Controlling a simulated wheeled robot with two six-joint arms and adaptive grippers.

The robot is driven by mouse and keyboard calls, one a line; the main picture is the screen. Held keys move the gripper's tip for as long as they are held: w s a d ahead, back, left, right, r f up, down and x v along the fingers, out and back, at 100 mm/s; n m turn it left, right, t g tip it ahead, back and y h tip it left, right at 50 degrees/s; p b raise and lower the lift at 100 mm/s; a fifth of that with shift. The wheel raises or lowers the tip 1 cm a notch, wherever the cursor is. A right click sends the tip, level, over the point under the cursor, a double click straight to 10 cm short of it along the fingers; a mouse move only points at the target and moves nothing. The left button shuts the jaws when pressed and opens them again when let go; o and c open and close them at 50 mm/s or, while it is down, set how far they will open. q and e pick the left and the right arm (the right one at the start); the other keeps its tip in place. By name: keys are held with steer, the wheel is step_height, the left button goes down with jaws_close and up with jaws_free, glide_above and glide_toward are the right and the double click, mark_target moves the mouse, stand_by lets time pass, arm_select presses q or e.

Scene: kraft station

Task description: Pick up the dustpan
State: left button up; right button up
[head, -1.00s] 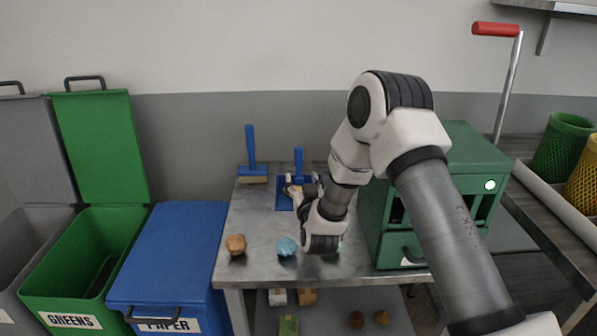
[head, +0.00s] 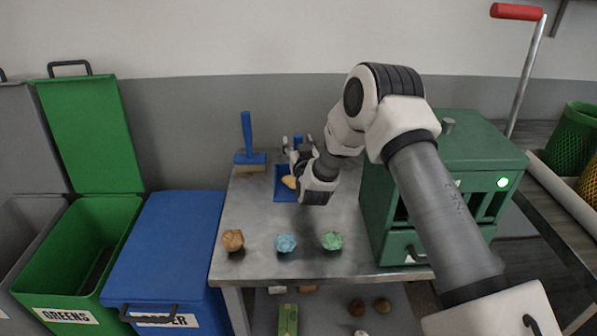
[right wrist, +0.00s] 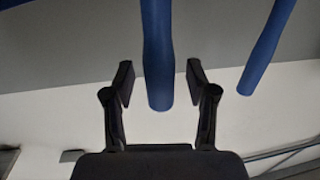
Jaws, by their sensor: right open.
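The blue dustpan (head: 284,191) lies on the metal table beside the brush, partly hidden by my right gripper. A small yellowish thing shows at its pan. My right gripper (head: 294,150) is over the dustpan with its fingers pointing to the back. In the right wrist view, the open right gripper (right wrist: 157,82) has a blue handle (right wrist: 158,55) between its fingers, with a gap on both sides. A second blue handle (right wrist: 268,45) stands to the right, outside the fingers. My left gripper is not in view.
A blue-handled brush (head: 247,140) stands just left of the dustpan. Brown (head: 233,240), blue (head: 286,243) and green (head: 332,240) crumpled balls lie along the table's front. A green cabinet (head: 470,150) stands right; open green (head: 85,245) and closed blue (head: 165,250) bins stand left.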

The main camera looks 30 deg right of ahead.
jaws_close()
steer(key=shift+r, duration=0.1)
